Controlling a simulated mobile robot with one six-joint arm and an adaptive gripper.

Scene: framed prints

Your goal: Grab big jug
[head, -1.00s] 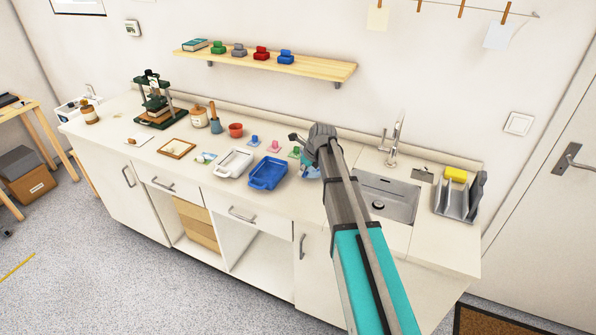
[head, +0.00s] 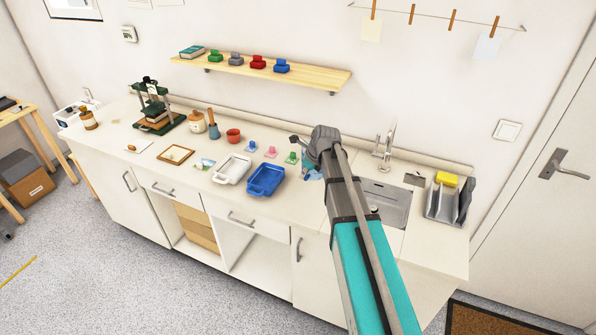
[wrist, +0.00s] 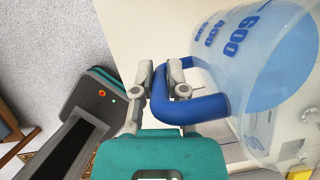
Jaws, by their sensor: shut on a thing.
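The big jug (wrist: 232,75) is clear plastic with blue measuring marks and a blue handle (wrist: 195,107). It fills the right of the wrist view. My gripper (wrist: 162,82) is shut on the blue handle, one finger on each side of it. In the head view my gripper (head: 301,141) is above the counter, left of the sink. Most of the jug is hidden behind my arm there, with only a bluish bit (head: 312,174) showing. I cannot tell whether the jug's base touches the counter.
A blue tray (head: 266,181) and a white tray (head: 232,169) lie left of the jug, with small coloured stamps behind them. The sink (head: 388,203) and a grey rack (head: 449,204) are to the right. A wooden shelf (head: 315,79) hangs above the counter.

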